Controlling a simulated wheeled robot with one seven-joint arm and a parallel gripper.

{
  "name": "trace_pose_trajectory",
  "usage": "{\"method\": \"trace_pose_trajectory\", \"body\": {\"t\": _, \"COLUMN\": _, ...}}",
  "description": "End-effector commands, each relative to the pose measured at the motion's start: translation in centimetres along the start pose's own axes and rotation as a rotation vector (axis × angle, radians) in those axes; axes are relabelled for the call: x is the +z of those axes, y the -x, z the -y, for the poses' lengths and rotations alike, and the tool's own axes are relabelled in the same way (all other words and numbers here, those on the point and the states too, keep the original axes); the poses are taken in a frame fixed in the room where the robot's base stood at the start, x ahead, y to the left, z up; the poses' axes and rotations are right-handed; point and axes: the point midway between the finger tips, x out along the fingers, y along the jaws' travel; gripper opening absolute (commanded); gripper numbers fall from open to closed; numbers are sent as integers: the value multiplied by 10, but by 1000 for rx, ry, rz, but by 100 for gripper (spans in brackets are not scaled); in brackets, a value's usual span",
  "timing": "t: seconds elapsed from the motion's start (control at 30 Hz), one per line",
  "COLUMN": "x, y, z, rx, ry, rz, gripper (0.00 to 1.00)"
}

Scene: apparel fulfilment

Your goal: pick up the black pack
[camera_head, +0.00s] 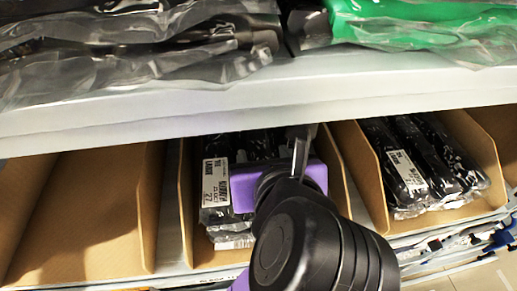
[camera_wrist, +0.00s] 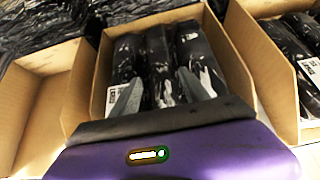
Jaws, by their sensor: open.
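Several black packs in clear plastic with white labels stand in a row in the middle cardboard bin (camera_head: 186,200). One black pack (camera_head: 215,170) shows its label at the left of my arm. In the wrist view black packs (camera_wrist: 158,55) lie side by side in the bin (camera_wrist: 100,75). My gripper (camera_wrist: 158,92) is open, its two grey fingers apart over the near part of the packs. Nothing shows between the fingers except the packs beyond.
Another bin (camera_head: 372,180) at the right holds more black packs (camera_head: 415,165). The bin (camera_head: 75,220) at the left is empty. A white shelf edge (camera_head: 240,103) runs close above the bins, with bagged black and green garments (camera_head: 430,25) on it.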

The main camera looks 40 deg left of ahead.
Motion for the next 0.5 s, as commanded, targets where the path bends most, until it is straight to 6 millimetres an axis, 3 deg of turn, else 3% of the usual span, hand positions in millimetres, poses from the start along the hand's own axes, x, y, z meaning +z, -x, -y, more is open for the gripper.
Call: {"method": "trace_pose_trajectory", "body": {"t": 0.5, "x": -2, "y": -61, "z": 0, "rx": -2, "ry": 3, "rz": -1, "gripper": 53}}
